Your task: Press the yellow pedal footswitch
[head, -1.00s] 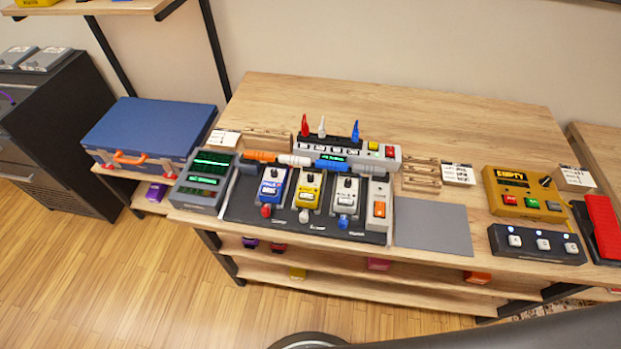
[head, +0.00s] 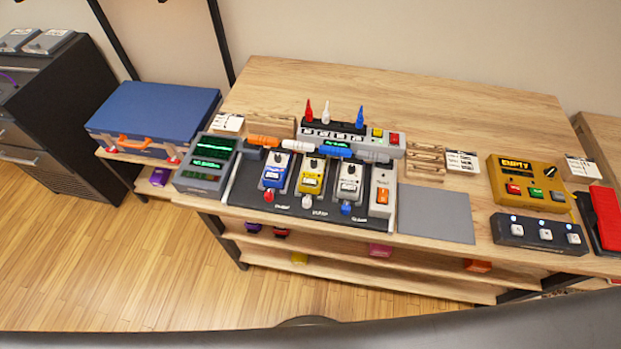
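The yellow pedal (head: 312,174) stands on a dark pedalboard (head: 257,201) on the wooden table, between a blue pedal (head: 275,171) on its left and a white pedal (head: 349,181) on its right. A small whitish footswitch knob (head: 308,201) is at its front. A red knob (head: 269,196) sits before the blue pedal and a blue knob (head: 346,208) before the white one. Neither of my grippers is in view. A dark, blurred curved shape, likely part of my arm, crosses the bottom of the head view.
A grey display unit (head: 206,164) stands left of the pedalboard and a flat grey pad (head: 436,214) right of it. Behind are a power strip with red, white and blue plugs (head: 333,127). A yellow "EMPTY" box (head: 530,183) and black switch box (head: 539,233) are at right.

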